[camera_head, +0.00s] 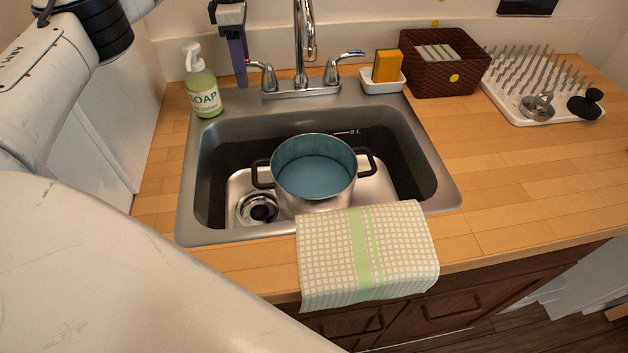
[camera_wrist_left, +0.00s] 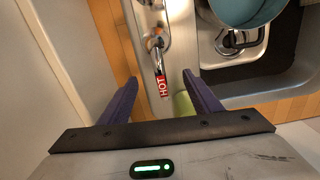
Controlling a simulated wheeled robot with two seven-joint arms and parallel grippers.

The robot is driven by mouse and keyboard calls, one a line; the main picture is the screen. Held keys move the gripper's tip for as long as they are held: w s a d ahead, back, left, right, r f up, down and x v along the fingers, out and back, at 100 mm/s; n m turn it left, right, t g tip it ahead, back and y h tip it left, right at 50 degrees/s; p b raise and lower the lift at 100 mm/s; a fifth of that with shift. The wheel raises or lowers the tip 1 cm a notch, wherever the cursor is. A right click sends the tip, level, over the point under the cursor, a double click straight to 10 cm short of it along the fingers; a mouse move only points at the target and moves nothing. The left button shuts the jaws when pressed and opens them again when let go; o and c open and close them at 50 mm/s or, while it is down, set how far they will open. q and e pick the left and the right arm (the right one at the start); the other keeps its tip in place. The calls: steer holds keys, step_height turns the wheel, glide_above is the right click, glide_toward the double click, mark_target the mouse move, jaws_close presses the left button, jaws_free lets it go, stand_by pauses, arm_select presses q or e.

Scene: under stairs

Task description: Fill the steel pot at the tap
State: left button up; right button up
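The steel pot (camera_head: 312,172) stands upright in the sink, with black handles and a blue-teal inside. I cannot tell whether the flat surface in it is water or the bottom. The tap spout (camera_head: 304,40) rises behind it, and no stream shows. The left tap lever (camera_head: 262,75) lies just in front of my left gripper (camera_head: 241,84). In the left wrist view, my left gripper (camera_wrist_left: 160,79) has its purple fingers spread. The lever with its red HOT label (camera_wrist_left: 162,86) shows between them; contact is unclear. The right lever (camera_head: 345,59) stands free. My right gripper is out of view.
The sink (camera_head: 188,190) sits in a wooden counter. A soap bottle (camera_head: 204,88) stands close to my left gripper. A sponge (camera_head: 387,65) in a holder, a brown basket (camera_head: 442,75) and a drying rack (camera_head: 535,85) line the right. A towel (camera_head: 366,255) hangs over the front edge.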

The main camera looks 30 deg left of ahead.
arm_select(q)
steer(key=shift+r, duration=0.1)
steer(key=shift+r, duration=3.4)
steer(key=shift+f, duration=0.2)
step_height(320, 180, down, 7)
steer(key=shift+s+r, duration=0.1)
steer(key=shift+r, duration=0.05)
steer(key=shift+s+d+n, duration=0.3)
steer(key=shift+d+n, duration=0.05)
steer(key=shift+n, duration=0.6)
steer(key=shift+s+d+n, duration=0.25)
steer(key=shift+d+n, duration=0.1)
steer(key=shift+n, duration=0.6)
steer(key=shift+a, duration=0.1)
